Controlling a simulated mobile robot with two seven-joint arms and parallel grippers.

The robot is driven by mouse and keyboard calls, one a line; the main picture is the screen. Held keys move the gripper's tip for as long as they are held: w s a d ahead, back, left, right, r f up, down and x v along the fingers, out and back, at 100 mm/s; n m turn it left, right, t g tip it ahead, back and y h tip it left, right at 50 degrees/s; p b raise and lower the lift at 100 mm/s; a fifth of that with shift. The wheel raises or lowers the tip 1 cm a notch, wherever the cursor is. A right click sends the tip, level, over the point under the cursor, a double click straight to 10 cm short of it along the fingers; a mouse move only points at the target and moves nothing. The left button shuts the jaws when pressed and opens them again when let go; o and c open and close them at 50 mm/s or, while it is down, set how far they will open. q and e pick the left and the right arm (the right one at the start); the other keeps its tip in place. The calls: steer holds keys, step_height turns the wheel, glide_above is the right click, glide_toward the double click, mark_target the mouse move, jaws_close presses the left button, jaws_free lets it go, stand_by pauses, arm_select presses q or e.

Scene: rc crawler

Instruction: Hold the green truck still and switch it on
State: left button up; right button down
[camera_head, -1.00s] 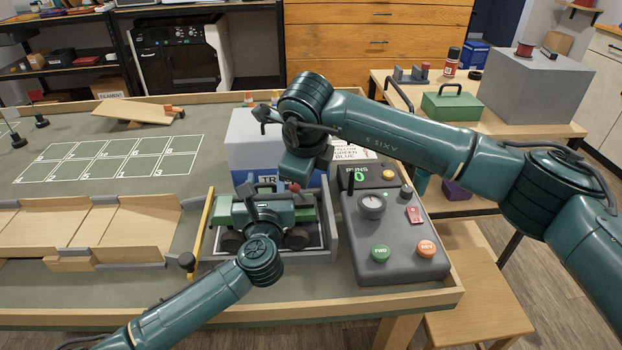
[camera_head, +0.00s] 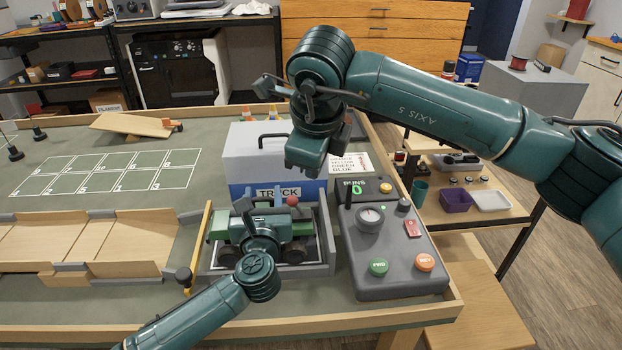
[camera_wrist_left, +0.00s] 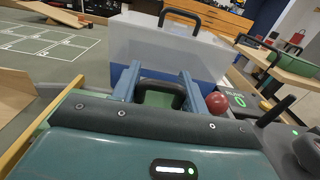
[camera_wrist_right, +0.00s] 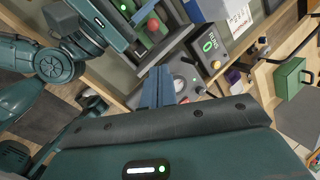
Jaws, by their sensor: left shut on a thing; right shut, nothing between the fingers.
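The green truck (camera_head: 301,229) sits in a grey-walled bay at the table's front, with dark wheels; my left arm hides its middle. My left gripper (camera_head: 257,200) is over the truck from above. In the left wrist view its blue fingers (camera_wrist_left: 160,88) are shut on the truck, around a black bar (camera_wrist_left: 163,86) on its green top. A red ball-shaped knob (camera_head: 292,201) stands at the truck's right side; it also shows in the right wrist view (camera_wrist_right: 153,24). My right gripper (camera_head: 304,162) is shut and empty, above and behind the truck, apart from it.
A grey control box (camera_head: 395,267) with green, orange and red buttons stands right of the bay. A counter box (camera_head: 350,187) reads 0. A grey-blue case (camera_head: 247,150) stands behind the truck. A yellow bar (camera_head: 198,245) and wooden ramps (camera_head: 115,245) lie left.

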steer(key=shift+a+v, duration=0.2)
steer(key=shift+v, duration=1.9)
